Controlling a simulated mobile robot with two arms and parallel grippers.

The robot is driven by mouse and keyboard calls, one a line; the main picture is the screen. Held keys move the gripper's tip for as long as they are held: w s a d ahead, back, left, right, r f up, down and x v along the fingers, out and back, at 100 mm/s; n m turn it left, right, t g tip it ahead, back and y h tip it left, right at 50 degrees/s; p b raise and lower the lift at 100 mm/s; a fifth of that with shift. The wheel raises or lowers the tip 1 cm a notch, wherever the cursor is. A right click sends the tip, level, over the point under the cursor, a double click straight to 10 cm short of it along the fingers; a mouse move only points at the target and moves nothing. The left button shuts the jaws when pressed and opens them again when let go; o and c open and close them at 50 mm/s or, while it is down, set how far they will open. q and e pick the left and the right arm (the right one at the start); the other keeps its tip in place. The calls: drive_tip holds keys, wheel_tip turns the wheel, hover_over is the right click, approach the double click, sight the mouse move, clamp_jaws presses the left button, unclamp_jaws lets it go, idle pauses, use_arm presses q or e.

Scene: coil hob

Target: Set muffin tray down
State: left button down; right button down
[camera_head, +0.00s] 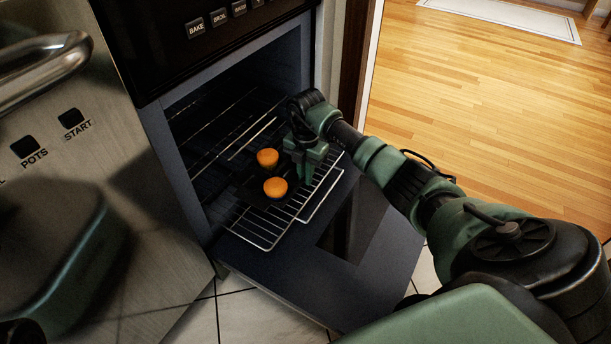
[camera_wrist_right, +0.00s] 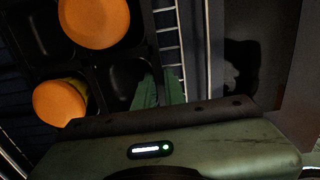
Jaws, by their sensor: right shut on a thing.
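The dark muffin tray (camera_head: 256,178) is at the open mouth of the oven, over the pulled-out wire rack (camera_head: 262,236). I cannot tell whether it touches the rack. Two orange muffins sit in it, one farther back (camera_head: 267,157) and one nearer (camera_head: 275,187). My right gripper (camera_head: 304,178) is shut on the tray's right edge. In the right wrist view, its green fingers (camera_wrist_right: 160,88) are at the rim beside an empty cup (camera_wrist_right: 121,80). Both muffins (camera_wrist_right: 93,20) show there too. My left gripper is not in view.
The oven door (camera_head: 300,268) hangs open below the rack. Another rack (camera_head: 225,140) lies deeper in the dark oven. A steel appliance front with a handle (camera_head: 45,70) stands at the left. Wooden floor (camera_head: 480,110) is clear at the right.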

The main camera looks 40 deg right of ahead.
drive_tip(key=c, duration=1.5)
unclamp_jaws()
drive_tip(key=shift+f, duration=0.1)
